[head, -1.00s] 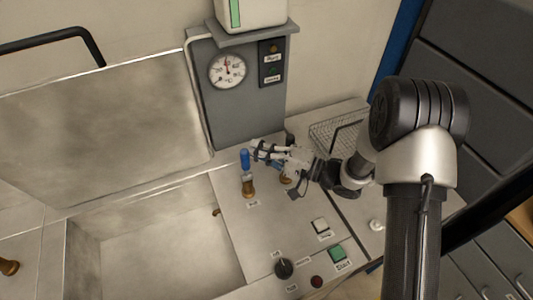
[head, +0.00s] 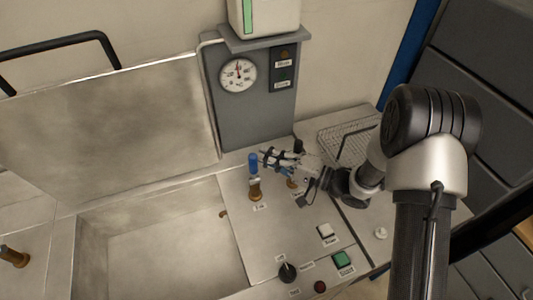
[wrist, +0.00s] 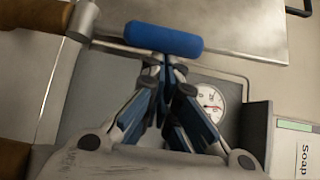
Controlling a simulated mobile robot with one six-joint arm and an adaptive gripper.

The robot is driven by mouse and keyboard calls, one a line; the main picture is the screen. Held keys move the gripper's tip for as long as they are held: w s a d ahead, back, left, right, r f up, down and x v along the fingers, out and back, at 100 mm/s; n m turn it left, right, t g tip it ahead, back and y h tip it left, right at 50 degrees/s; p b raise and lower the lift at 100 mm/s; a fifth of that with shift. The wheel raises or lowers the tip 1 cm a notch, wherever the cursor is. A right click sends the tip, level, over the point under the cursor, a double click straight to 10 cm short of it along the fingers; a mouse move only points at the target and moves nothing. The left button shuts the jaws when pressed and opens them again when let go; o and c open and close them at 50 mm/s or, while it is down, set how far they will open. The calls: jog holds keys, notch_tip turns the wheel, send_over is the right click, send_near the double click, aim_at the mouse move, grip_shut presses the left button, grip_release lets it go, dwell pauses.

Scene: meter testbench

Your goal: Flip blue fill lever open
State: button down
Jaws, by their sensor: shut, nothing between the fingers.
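The blue fill lever (head: 253,163) stands upright on its brass valve (head: 255,192) on the panel to the right of the basin. In the wrist view the blue lever grip (wrist: 164,40) lies across the picture just beyond my fingertips. My gripper (head: 268,158) is shut and empty, pointing left at the lever from its right side. In the wrist view the closed fingertips (wrist: 166,62) are at or very near the grip; I cannot tell whether they touch it. A second brass valve (head: 292,183) is partly hidden under my gripper.
A grey post with a round gauge (head: 238,76) stands behind the lever. A wire basket (head: 345,140) is at the back right. A black knob (head: 287,272), a green button (head: 342,259) and a white switch (head: 325,231) are in front. The open basin (head: 165,255) is left.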

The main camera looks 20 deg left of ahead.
aim_at(256, 170)
jog(key=shift+s+d, duration=0.1)
jog(key=shift+s, duration=0.05)
jog(key=shift+s+d+f+p, duration=0.3)
jog(key=shift+s+d+p, duration=0.3)
jog(key=shift+s+p, duration=0.1)
jog(key=shift+s+d+f+p, duration=0.3)
jog(key=shift+s+d+p, duration=0.3)
jog(key=shift+s+p, duration=0.15)
jog(key=shift+s+d+f+p, duration=0.3)
jog(key=shift+s+d+p, duration=0.3)
jog(key=shift+s+p, duration=0.1)
jog(key=shift+s+d+f, duration=0.4)
jog(key=shift+s+f, duration=0.05)
jog(key=shift+f, duration=0.25)
jog(key=shift+s+f, duration=0.15)
jog(key=shift+f, duration=0.1)
